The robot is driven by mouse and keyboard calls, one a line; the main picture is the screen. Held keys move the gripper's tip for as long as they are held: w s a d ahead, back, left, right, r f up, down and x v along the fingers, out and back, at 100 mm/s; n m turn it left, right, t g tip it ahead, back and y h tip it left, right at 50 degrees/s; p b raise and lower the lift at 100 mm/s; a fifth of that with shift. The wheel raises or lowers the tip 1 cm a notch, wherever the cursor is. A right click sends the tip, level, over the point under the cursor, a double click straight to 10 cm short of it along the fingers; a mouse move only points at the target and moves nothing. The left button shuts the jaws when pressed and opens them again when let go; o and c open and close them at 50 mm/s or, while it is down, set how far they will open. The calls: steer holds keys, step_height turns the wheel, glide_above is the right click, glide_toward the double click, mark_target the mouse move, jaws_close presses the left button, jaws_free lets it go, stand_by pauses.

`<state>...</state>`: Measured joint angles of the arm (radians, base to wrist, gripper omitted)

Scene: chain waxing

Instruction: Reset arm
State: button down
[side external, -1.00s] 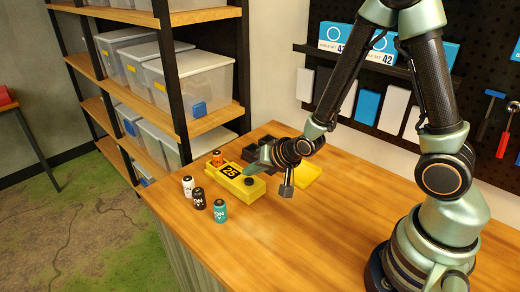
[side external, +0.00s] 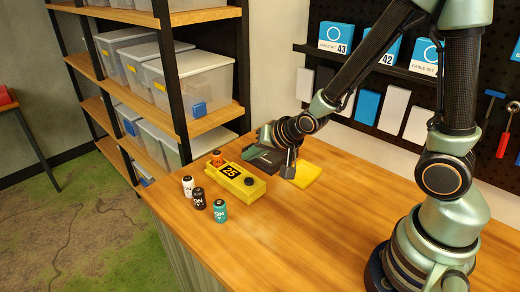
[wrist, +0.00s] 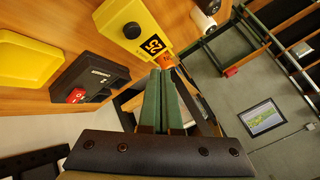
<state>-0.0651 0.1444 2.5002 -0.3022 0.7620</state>
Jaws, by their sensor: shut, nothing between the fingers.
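My gripper (side external: 258,153) is at the back of the wooden table, above the dark box behind the yellow device. In the wrist view its two green fingers (wrist: 164,75) are together with nothing between them. The yellow device (side external: 236,181) has a "25" display and a black knob, and also shows in the wrist view (wrist: 150,20). My fingertips appear apart from it. The dark box shows a red switch in the wrist view (wrist: 90,80); in the side view my gripper partly hides it.
White (side external: 188,187), black (side external: 199,199) and teal (side external: 220,211) small cylinders stand at the table's left. An orange cylinder (side external: 217,158) is at the device's far end. A yellow tray (side external: 307,174) lies right of my gripper. The table's front (side external: 300,225) is clear. Shelves (side external: 205,120) stand behind left.

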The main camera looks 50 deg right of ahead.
steer(key=shift+r, duration=0.1)
stand_by(0.5)
steer(key=s+d+r+n+g, duration=0.2)
steer(key=s+r+n, duration=0.6)
steer(key=s+r, duration=0.5)
steer(key=shift+s+d+r+g+h, duration=0.2)
steer(key=shift+d+r+g+h, duration=0.15)
steer(key=shift+g, duration=0.45)
